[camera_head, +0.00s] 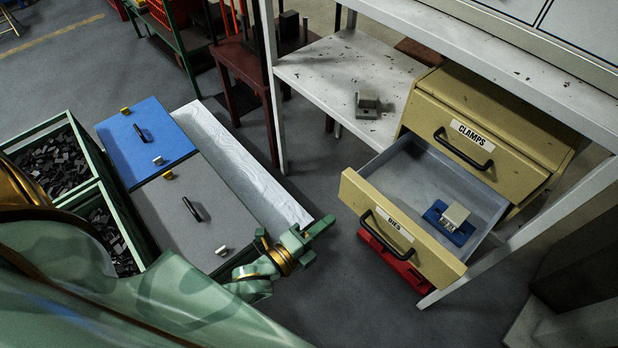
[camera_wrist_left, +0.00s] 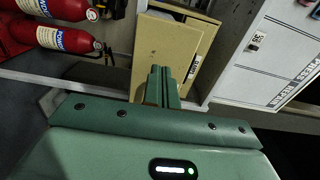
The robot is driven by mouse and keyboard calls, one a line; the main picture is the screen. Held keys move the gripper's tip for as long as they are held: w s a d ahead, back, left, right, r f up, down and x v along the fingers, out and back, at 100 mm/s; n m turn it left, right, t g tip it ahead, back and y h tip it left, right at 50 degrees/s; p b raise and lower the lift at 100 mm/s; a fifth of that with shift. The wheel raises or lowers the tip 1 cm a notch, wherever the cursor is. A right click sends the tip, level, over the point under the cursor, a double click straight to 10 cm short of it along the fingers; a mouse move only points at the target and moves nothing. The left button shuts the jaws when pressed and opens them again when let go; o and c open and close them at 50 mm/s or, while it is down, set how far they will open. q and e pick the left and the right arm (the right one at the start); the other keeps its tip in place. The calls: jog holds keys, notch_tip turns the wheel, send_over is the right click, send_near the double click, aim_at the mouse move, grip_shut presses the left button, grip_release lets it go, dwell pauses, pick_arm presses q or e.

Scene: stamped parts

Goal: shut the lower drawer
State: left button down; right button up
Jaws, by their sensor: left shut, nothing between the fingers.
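The lower drawer (camera_head: 360,200), tan with a black handle and a "DIES" label, stands pulled well out of its cabinet in the head view. Inside its grey tray lies a blue base with a pale block (camera_head: 455,217). The upper drawer (camera_head: 470,145), labelled "CLAMPS", looks shut or nearly so. My left gripper (camera_head: 320,228) is shut and empty, left of the lower drawer's front and apart from it. In the left wrist view its fingers (camera_wrist_left: 162,84) are together in front of a tan surface (camera_wrist_left: 175,40). My right gripper is not in view.
The cabinet stands under a white-framed bench whose leg (camera_head: 480,265) rises beside the drawer. A red object (camera_head: 385,258) lies below the drawer front. Fire extinguishers (camera_wrist_left: 62,38) show in the wrist view.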

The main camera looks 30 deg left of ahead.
aim_at(354, 200)
pick_arm(q)
jog(key=shift+b+x, duration=0.55)
jog(key=shift+x, duration=2.6)
jog(key=shift+w, duration=0.1)
